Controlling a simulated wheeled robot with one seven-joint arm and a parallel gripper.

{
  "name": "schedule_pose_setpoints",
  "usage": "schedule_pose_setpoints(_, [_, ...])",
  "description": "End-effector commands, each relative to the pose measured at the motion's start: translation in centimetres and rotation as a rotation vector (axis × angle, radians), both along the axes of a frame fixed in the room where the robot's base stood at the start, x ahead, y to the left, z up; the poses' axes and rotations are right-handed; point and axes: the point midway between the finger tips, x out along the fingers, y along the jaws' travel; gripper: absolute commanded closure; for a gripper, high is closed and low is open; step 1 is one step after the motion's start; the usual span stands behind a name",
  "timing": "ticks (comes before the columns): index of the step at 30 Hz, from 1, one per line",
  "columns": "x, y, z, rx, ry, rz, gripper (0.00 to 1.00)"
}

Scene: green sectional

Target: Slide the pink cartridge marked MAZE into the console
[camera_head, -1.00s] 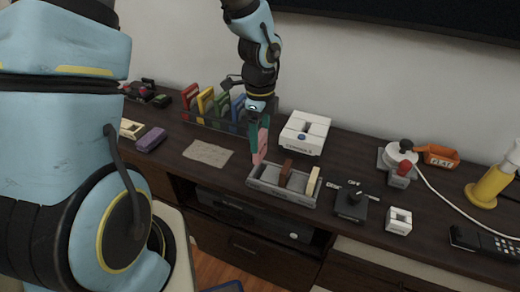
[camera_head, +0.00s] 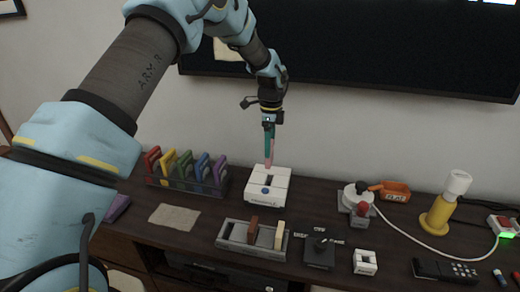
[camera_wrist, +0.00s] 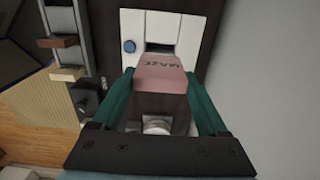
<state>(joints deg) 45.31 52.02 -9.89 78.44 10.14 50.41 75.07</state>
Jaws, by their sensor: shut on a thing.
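The pink cartridge marked MAZE (camera_wrist: 162,72) is held between the green fingers of my gripper (camera_wrist: 160,100) in the wrist view. In the head view the pink cartridge (camera_head: 269,153) hangs upright from my gripper (camera_head: 269,134), above the back part of the console. The white console (camera_head: 267,187) stands on the dark cabinet top, with a dark slot on top and a blue button. In the wrist view the console (camera_wrist: 188,28) lies just beyond the cartridge, and its slot shows past the cartridge's far edge. I cannot tell whether the cartridge's lower end touches the console.
A grey tray (camera_head: 229,246) with a brown and a cream cartridge stands in front of the console. A rack of coloured cartridges (camera_head: 187,187) is at left. The wall is close behind.

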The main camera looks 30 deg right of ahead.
Motion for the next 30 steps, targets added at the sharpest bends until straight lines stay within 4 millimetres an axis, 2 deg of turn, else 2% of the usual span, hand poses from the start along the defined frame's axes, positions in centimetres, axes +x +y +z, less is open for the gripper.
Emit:
schedule_pose_setpoints(13, [0.0, -0.1, 0.1, -0.001, 0.001, 0.0, 0.78])
schedule_pose_setpoints(20, [0.0, -0.1, -1.2, -0.001, 0.001, 0.0, 0.78])
schedule_pose_setpoints(30, [0.0, -0.1, -4.3, 0.001, 0.001, -0.001, 0.78])
